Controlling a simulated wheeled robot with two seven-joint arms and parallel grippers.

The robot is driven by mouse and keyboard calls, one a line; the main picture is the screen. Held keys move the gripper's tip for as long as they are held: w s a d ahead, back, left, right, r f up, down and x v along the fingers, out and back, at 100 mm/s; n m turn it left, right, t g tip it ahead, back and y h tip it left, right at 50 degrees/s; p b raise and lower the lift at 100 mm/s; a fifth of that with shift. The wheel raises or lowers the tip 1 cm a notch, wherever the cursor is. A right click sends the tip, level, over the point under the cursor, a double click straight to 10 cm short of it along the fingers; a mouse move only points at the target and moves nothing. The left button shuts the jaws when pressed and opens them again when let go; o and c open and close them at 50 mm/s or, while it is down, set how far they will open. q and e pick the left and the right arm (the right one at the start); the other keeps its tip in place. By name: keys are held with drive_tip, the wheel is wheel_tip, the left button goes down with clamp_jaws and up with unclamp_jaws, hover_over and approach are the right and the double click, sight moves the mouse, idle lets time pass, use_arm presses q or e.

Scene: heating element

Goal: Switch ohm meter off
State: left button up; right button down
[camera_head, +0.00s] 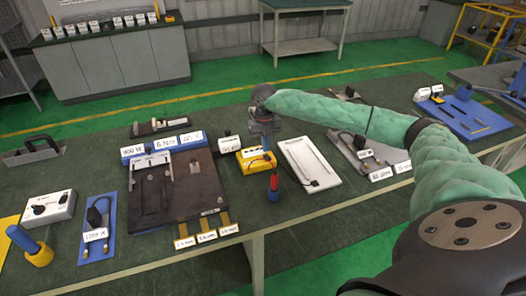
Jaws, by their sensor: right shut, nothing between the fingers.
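A yellow box (252,166) with a white top, which looks like the ohm meter, stands near the middle of the green table (330,205). A dark lead and a red-and-blue probe-like piece (273,187) are in front of it. My right gripper (266,147) points down just above or at the back of the yellow box. It is shut with nothing held. I cannot tell whether it touches the box. The gripper partly covers the box, and its switch is too small to make out. My left gripper is not in view.
A dark fixture plate (150,203) with blue label blocks lies left of the box, and a white panel (309,161) lies right of it. A white box with a black knob (47,209) stands at the far left. A blue tray (466,117) lies at the right.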

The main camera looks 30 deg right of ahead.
sight(265, 154)
drive_tip(key=shift+w+d+r, duration=0.1)
drive_tip(key=shift+w+r, duration=0.1)
drive_tip(key=shift+r, duration=0.45)
drive_tip(key=shift+w+r, duration=0.1)
drive_tip(key=shift+r, duration=0.1)
use_arm(q)
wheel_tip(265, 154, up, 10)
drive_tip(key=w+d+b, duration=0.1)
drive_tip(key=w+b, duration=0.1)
drive_tip(key=b, duration=0.2)
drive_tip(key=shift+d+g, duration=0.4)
use_arm(e)
wheel_tip(265, 154, up, 10)
drive_tip(key=w, duration=0.1)
drive_tip(key=shift+d+f, duration=0.15)
drive_tip(key=shift+f, duration=0.1)
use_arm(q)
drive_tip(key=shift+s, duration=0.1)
use_arm(e)
drive_tip(key=shift+f, duration=0.1)
